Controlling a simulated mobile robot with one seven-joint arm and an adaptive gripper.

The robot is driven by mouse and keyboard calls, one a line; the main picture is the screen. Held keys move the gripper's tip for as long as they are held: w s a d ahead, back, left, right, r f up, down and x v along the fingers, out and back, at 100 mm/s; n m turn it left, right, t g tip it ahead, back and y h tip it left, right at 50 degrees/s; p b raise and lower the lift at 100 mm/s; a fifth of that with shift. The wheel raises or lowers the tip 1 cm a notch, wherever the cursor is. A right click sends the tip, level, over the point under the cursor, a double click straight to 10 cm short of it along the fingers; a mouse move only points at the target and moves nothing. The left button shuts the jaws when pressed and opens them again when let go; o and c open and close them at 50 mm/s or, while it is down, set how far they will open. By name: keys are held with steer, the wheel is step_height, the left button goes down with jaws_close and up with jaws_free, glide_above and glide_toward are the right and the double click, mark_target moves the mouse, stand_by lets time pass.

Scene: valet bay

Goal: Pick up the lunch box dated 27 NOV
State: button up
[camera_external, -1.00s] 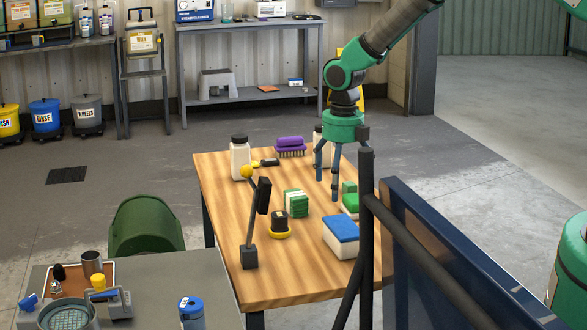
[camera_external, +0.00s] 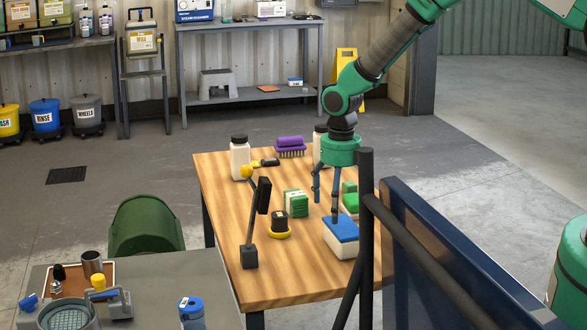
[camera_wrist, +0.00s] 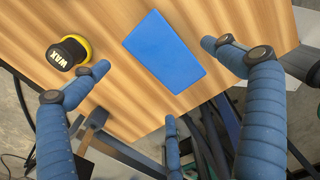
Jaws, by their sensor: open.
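A white box with a blue lid (camera_external: 341,231) sits near the table's right front. Its lid also shows flat from above in the wrist view (camera_wrist: 164,52). A green-lidded box (camera_external: 350,203) stands just behind it, partly behind a dark post. No date is legible on either box, so I cannot tell which is dated 27 NOV. My gripper (camera_external: 327,207) is open and empty above the blue-lidded box; one finger overlaps the lid in the outside view, and contact is unclear. In the wrist view my gripper's fingers (camera_wrist: 165,85) are spread around the lid's near side.
The tin shows in the wrist view (camera_wrist: 66,53). A black-headed stand (camera_external: 250,255) is further left. A dark post (camera_external: 366,230) and blue panel (camera_external: 440,260) border the right.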

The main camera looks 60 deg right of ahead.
mark_target(338, 227)
steer(key=shift+f, duration=1.85)
steer(key=shift+f, duration=0.1)
steer(key=shift+f+b, duration=0.95)
steer(key=shift+f, duration=1.55)
steer(key=c, duration=1.6)
steer(key=shift+r, duration=0.1)
steer(key=shift+r, duration=0.45)
step_height(338, 227, up, 3)
steer(key=shift+p, duration=0.65)
steer(key=s, duration=0.5)
steer(key=s+p, duration=0.1)
steer(key=s, duration=0.4)
steer(key=s+a+r+p, duration=0.1)
steer(key=s, duration=0.5)
